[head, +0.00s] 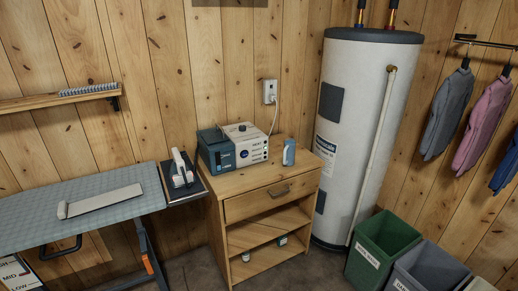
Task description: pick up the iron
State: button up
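The iron (181,169) is at the right end of the ironing board in the head view. The ironing board (110,182) has a grey-blue patterned cover and stands along the left wall. The iron looks tilted up, with nothing touching it from above. My gripper is not in view.
A wooden cabinet (270,191) stands right of the iron, with a blue-and-white machine (233,147) and a small blue-grey container (289,152) on top. A narrow pale board (100,201) lies on the ironing board. A water heater (362,120) and bins (383,245) stand farther right.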

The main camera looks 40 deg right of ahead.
aim_at(176, 177)
jog(key=u, duration=0.2)
jog(key=i+j+z, duration=0.1)
jog(key=i+j, duration=0.15)
jog(key=j, duration=0.2)
jog(key=i, duration=1)
jog(key=l+z, duration=0.05)
